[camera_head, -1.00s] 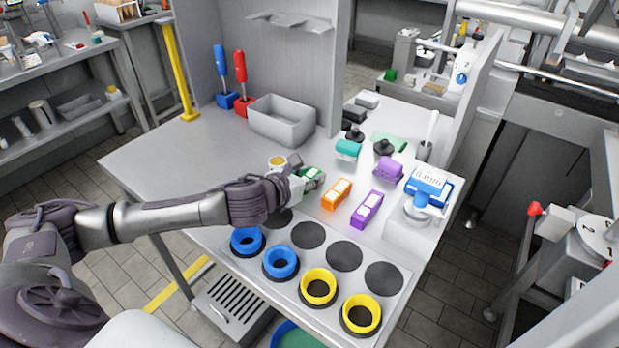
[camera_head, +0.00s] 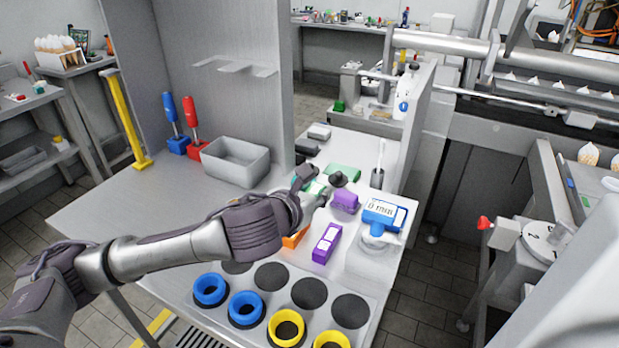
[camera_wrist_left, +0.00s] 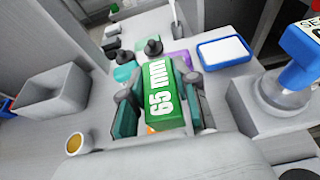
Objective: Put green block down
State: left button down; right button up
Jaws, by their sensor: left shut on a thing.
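The green block (camera_wrist_left: 165,95), marked "65 mm", sits between the fingers of my left gripper (camera_wrist_left: 160,98) in the left wrist view. My left gripper (camera_head: 312,187) is shut on it and reaches over the back right part of the workbench in the head view. There the hand hides most of the block. An orange block (camera_head: 295,240) is partly hidden under the arm, and a purple block (camera_head: 327,243) lies just right of it. My right gripper is not in view.
A purple piece (camera_head: 345,202) and a blue-topped device (camera_head: 383,214) stand close right of the hand. A grey bin (camera_head: 235,161) is behind left. Blue rings (camera_head: 210,290) and yellow rings (camera_head: 287,328) sit in front.

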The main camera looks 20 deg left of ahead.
pick_arm(q)
jog(key=shift+s+d, duration=0.15)
jog(key=shift+d, duration=0.2)
jog(key=shift+n, duration=0.3)
jog(key=s+f, duration=0.2)
jog(key=s, duration=0.1)
jog(key=s+f, duration=0.1)
jog(key=s, duration=0.1)
jog(key=shift+s+a+f+p, duration=0.1)
jog(key=shift+s+f+p, duration=0.15)
jog(key=shift+p, duration=0.15)
jog(key=n+y, duration=0.1)
jog(key=y, duration=0.1)
send_over(284, 272)
jog(key=shift+f, duration=0.75)
